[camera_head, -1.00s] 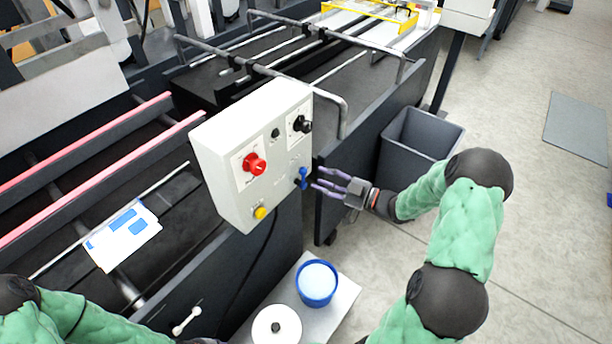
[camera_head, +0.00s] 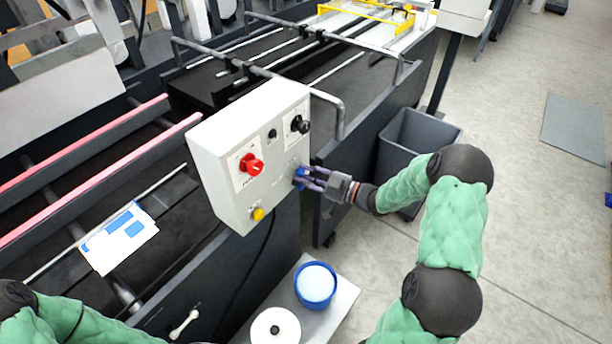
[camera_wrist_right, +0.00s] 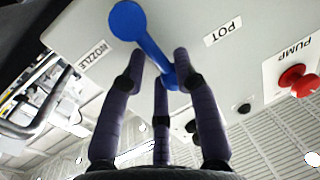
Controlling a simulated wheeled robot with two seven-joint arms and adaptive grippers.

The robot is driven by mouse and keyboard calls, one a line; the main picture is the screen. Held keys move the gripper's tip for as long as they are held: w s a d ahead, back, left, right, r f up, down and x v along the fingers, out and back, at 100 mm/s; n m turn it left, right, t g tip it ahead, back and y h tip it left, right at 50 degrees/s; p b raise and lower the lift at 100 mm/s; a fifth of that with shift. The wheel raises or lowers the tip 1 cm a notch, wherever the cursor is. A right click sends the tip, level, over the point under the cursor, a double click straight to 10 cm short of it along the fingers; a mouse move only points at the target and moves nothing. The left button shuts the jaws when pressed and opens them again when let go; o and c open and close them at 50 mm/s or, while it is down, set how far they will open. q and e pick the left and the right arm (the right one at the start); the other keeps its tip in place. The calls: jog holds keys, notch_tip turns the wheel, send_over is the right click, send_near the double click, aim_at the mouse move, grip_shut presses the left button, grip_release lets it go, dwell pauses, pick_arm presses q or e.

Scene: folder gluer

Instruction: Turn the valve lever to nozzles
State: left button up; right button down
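The blue valve lever (camera_head: 299,178) is on the front of the white control box (camera_head: 222,160), at its lower right. In the right wrist view the lever (camera_wrist_right: 150,45) slants between the "NOZZLE" label (camera_wrist_right: 93,60) and the "POT" label (camera_wrist_right: 223,33), with its round end at the upper left. My right gripper (camera_head: 308,181) is at the lever. Its purple fingers (camera_wrist_right: 160,62) are spread, one on each side of the lever and one below; firm contact cannot be told. My left arm shows at the lower left; its gripper is out of view.
The box also carries a red knob (camera_head: 251,165), a black knob (camera_head: 299,124) and a yellow button (camera_head: 258,214). A blue-rimmed pot (camera_head: 316,286) and a white round lid (camera_head: 275,329) stand below. A grey bin (camera_head: 400,145) is behind my right forearm. Floor at right is open.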

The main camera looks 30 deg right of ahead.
jog(key=shift+f+m+p, duration=0.2)
jog(key=shift+m+p, duration=0.15)
jog(key=shift+m, duration=0.05)
dwell(0.5)
jog(key=shift+d+f+m+p, duration=0.1)
jog(key=shift+d+m+p, duration=0.15)
jog(key=shift+m+p, duration=0.3)
jog(key=m, duration=0.1)
jog(key=d+m+p, duration=0.1)
jog(key=shift+w+f+m+t, duration=0.2)
jog(key=shift+m+t, duration=0.15)
jog(key=shift+t, duration=0.05)
jog(key=shift+w+d+f+m+t+p, duration=0.1)
jog(key=shift+d+f+m+t+p, duration=0.15)
jog(key=shift+m, duration=0.6)
jog(key=shift+w+d+f+m+t+p, duration=0.1)
jog(key=shift+d+f+m+p, duration=0.15)
jog(key=shift+m, duration=0.65)
jog(key=shift+w+d+f+m+t+p, duration=0.15)
jog(key=shift+f+m, duration=0.2)
jog(key=shift+m, duration=0.5)
jog(key=shift+a, duration=0.1)
jog(key=c, duration=1.1)
grip_release()
jog(key=shift+o, duration=0.2)
jog(key=shift+r, duration=0.15)
